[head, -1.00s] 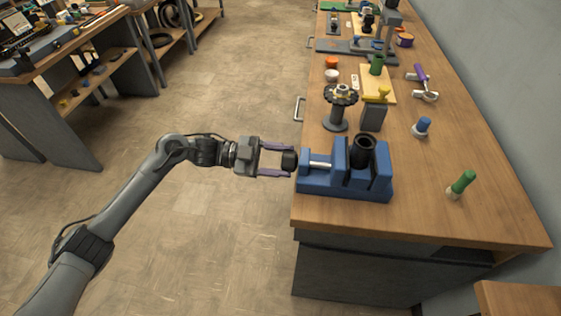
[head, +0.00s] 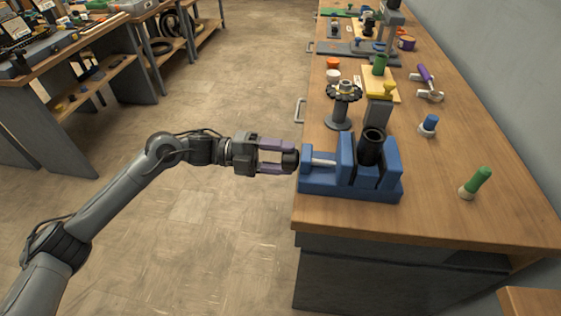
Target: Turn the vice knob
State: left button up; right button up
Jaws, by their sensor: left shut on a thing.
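The blue vice (head: 320,186) sits at the near left corner of the wooden workbench (head: 450,220). A black cylinder (head: 371,148) stands upright between its jaws. A light screw rod runs left from the vice to the black vice knob (head: 290,161), which juts past the bench edge. My left gripper (head: 288,161) comes in level from the left. Its two purple fingers lie above and below the knob in the picture and are shut on it. My right gripper is not in view.
Behind the vice stand a dark gear on a post (head: 341,100) and a grey block with a yellow knob (head: 379,108). A green-handled tool (head: 476,182) and a blue-topped piece (head: 429,124) lie to the right. The floor left of the bench is clear.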

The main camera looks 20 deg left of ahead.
pick_arm(q)
jog(key=shift+m+b, duration=0.45)
jog(key=shift+m, duration=0.35)
jog(key=o, duration=1)
jog(key=shift+a, duration=0.1)
jog(key=shift+p+v, duration=1.3)
jog(key=shift+v, duration=4.05)
